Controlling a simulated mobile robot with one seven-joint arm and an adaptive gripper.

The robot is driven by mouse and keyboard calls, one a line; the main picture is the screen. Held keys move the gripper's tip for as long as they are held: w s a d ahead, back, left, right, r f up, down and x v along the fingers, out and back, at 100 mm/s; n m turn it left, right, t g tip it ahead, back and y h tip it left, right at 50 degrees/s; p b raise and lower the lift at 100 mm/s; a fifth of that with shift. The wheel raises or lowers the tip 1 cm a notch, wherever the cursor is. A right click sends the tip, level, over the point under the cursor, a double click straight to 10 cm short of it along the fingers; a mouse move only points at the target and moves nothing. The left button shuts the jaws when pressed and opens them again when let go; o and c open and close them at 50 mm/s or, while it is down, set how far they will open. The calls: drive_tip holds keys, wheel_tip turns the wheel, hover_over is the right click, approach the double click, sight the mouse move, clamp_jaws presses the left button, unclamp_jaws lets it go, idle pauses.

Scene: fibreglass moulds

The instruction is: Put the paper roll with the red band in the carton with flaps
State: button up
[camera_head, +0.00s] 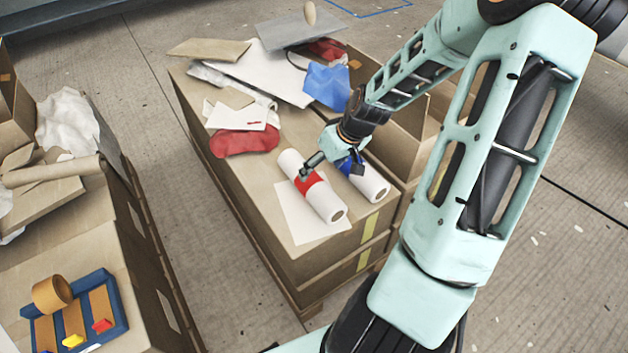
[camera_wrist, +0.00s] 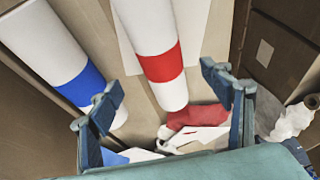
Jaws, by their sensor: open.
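The white paper roll with the red band (camera_head: 328,202) lies on the brown cardboard top, partly over a white sheet. It also shows in the wrist view (camera_wrist: 150,25). My gripper (camera_head: 332,171) is open above the rolls, one finger near the red band. In the wrist view, the red-banded roll extends between the fingers of my gripper (camera_wrist: 160,92), with nothing gripped. An open brown carton (camera_head: 408,122) stands beyond the blue-banded roll, partly hidden by my arm. I cannot tell its flaps clearly.
A blue-banded roll (camera_head: 371,187) lies close beside. Red cloth (camera_head: 246,142), paper sheets and blue cloth (camera_head: 328,86) cover the far end. Across a floor gap at left stand open boxes with crumpled paper (camera_head: 66,122) and a blue tray (camera_head: 121,302).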

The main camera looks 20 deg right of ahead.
sight(313, 178)
drive_tip(key=b+x, duration=0.3)
drive_tip(key=x, duration=0.6)
drive_tip(key=shift+a+f+b, duration=0.15)
drive_tip(key=shift+f+b, duration=0.2)
drive_tip(key=shift+f, duration=0.05)
drive_tip(key=shift+r, duration=0.1)
drive_tip(key=c, duration=1.8)
